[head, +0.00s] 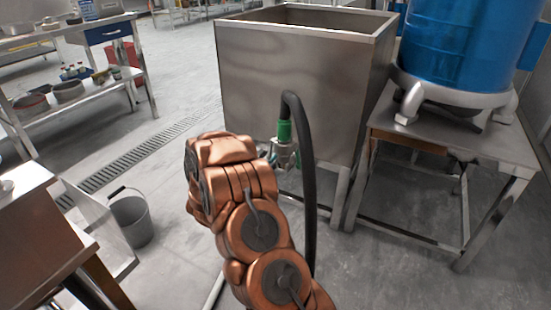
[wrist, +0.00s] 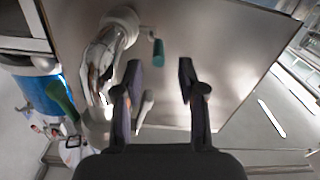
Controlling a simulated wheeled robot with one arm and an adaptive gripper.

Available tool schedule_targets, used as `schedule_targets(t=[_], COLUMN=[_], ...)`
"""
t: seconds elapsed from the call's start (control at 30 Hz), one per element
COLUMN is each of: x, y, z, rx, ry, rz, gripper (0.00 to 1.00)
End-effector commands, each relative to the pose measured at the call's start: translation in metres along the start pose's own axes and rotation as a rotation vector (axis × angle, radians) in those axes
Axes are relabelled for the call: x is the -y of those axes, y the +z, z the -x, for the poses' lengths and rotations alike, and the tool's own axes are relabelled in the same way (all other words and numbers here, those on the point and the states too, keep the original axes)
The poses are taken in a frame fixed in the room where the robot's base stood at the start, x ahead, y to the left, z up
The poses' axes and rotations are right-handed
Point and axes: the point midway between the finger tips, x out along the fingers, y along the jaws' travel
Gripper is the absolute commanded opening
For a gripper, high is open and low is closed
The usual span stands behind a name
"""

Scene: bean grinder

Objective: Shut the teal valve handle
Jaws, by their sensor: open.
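The teal valve handle (wrist: 158,52) shows in the wrist view as a short teal grip on a thin metal stem beside the metal valve pipe (wrist: 100,65). My gripper (wrist: 160,72) is open and empty. In that view the handle appears between the two fingertips, nearer the left one, and just past them; I cannot tell the exact gap in depth. In the head view my copper-coloured arm hides the gripper. The metal valve (head: 286,155) shows there under a green hose fitting (head: 284,131), with only a bit of teal beside my arm.
The valve is at the front of a large steel hopper (head: 290,75). A black hose (head: 308,190) loops down beside my arm. A blue drum (head: 462,45) stands on a steel table (head: 455,140) at right. A grey bucket (head: 132,220) is on the floor at left.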

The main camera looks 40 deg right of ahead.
Motion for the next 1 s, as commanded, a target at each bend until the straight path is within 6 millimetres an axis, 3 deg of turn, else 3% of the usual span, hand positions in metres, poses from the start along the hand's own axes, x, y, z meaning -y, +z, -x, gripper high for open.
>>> schedule_targets(t=[0.17, 0.6, 1.0], x=[-0.003, -0.002, -0.002], y=[0.002, 0.003, 0.000], z=[-0.012, -0.066, -0.078], rx=[-0.007, -0.004, -0.004], ry=[0.011, 0.007, 0.006], rz=[0.003, 0.001, 0.002], gripper=[0.40, 0.40, 0.40])
